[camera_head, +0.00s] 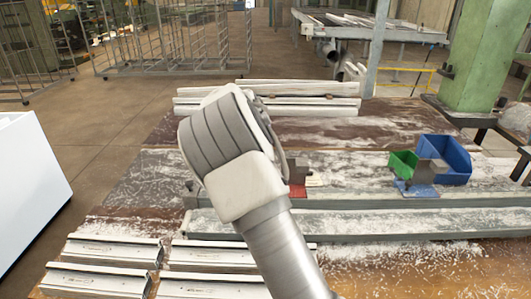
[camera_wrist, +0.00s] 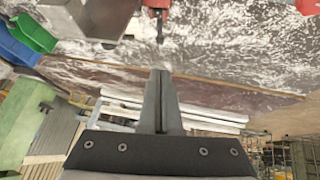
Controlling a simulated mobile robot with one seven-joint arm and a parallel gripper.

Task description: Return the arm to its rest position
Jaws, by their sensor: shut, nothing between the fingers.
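My gripper (camera_wrist: 161,73) shows in the wrist view with its two dark fingers together and nothing between them. It is above the workbench, apart from the things on it. In the head view my arm rises from the bottom centre and bends over the middle of the bench (camera_head: 340,131). There the arm hides the gripper and part of the bench behind it. A red clamp part (camera_wrist: 157,5) with a dark tip shows at the top of the wrist view. A small red piece (camera_head: 297,190) shows just right of my arm in the head view.
Green (camera_head: 402,163) and blue (camera_head: 446,157) bins stand at the right of the bench. White profiles (camera_head: 310,88) lie along its back, and short profiles (camera_head: 112,249) lie front left. A green column (camera_head: 485,55) stands back right.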

